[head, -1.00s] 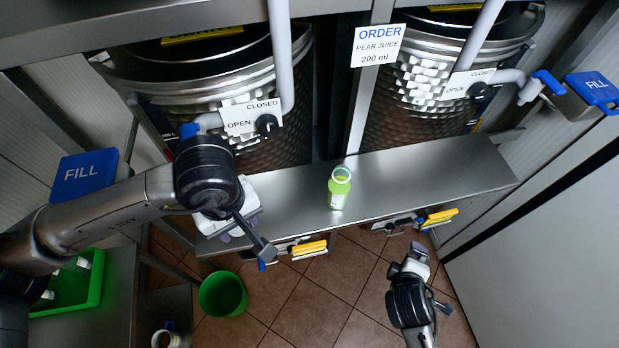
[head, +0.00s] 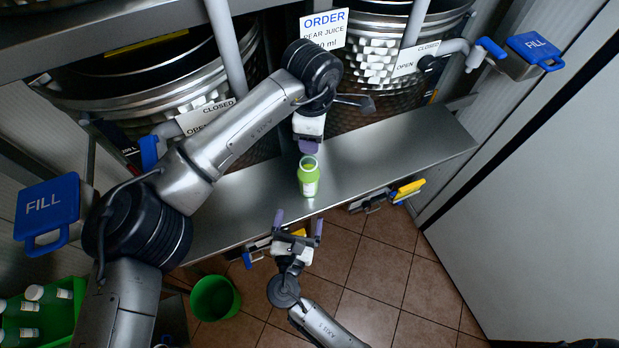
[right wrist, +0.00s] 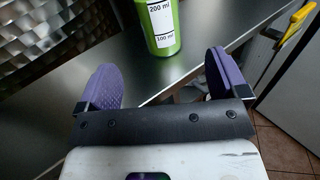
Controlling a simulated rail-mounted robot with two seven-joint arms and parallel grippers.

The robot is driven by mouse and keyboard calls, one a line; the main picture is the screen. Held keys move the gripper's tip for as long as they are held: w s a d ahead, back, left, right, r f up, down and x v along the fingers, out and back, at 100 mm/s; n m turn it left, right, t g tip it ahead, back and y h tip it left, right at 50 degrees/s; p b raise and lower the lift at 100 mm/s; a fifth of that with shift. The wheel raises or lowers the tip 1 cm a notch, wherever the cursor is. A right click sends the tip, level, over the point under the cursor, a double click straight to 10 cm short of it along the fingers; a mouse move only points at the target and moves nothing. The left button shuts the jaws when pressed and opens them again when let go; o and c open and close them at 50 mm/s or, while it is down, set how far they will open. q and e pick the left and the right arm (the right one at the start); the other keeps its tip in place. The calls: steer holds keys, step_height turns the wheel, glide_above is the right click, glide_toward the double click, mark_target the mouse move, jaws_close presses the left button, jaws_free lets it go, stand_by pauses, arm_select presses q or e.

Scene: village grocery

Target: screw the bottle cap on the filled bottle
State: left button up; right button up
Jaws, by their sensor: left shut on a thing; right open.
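The filled bottle (head: 309,182), full of light green juice, stands upright on the steel shelf with its mouth open. It also shows in the right wrist view (right wrist: 158,25), with its 200 ml and 100 ml marks. My left gripper (head: 308,150) is just behind the bottle's mouth, pointing down, with its purple fingers shut. What it holds, presumably the bottle cap, is hidden from view. My right gripper (head: 299,221) is open and empty in front of the shelf edge. In the right wrist view its purple fingers are spread to either side, with the bottle ahead between them.
The steel shelf (head: 400,150) is bare right of the bottle. Steel tanks (head: 375,65) stand behind it. Yellow-handled tools (head: 407,190) hang along its front. A green bucket (head: 215,298) is on the floor, and a green crate (head: 62,318) of bottles is lower left.

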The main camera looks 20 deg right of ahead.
mark_target(312, 156)
steer(key=shift+w, duration=0.1)
stand_by(0.3)
steer(key=x, duration=1.2)
steer(key=c, duration=1.4)
arm_select(q)
steer(key=shift+d+f, duration=0.1)
steer(key=shift+f, duration=2.4)
arm_select(e)
steer(key=shift+o, duration=0.2)
arm_select(q)
steer(key=shift+f, duration=0.9)
steer(key=shift+f, duration=0.5)
